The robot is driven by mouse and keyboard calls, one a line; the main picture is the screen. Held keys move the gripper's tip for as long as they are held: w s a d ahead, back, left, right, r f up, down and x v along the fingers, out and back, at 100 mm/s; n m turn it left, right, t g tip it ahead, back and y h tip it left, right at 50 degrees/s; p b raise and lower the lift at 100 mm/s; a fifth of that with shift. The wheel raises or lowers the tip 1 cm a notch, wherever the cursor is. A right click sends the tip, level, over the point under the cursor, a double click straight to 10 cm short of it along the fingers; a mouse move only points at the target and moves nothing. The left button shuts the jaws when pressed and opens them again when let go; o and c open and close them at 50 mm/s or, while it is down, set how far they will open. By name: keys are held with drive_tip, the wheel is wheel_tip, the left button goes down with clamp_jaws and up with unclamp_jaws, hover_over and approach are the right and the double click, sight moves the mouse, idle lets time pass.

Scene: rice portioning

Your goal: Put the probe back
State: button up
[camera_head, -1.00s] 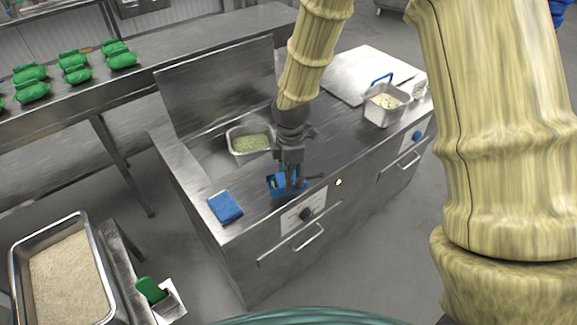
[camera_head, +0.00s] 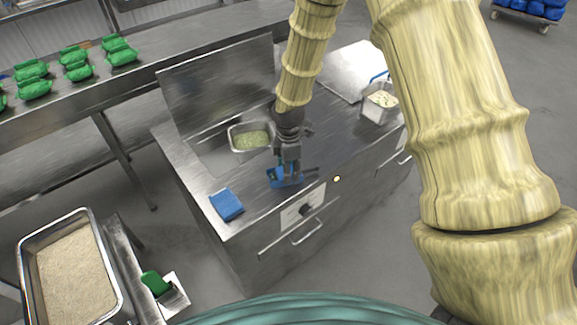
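My gripper (camera_head: 288,167) points down at the small blue holder (camera_head: 284,182) on the steel counter. The fingers are at or just above the holder and cover part of it. A small green patch shows beside the fingers. A thin dark piece (camera_head: 312,170) sticks out to the right of the holder; it may be the probe or its handle, but I cannot tell. The fingers are too small and dark to show whether they are open or shut, or hold anything.
A blue cloth (camera_head: 226,205) lies at the front left corner. A rice tray (camera_head: 66,270) is at the lower left.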

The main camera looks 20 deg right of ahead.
drive_tip(key=o, duration=1)
drive_tip(key=shift+r, duration=0.15)
drive_tip(key=shift+r+b, duration=2.15)
drive_tip(key=shift+r, duration=3.75)
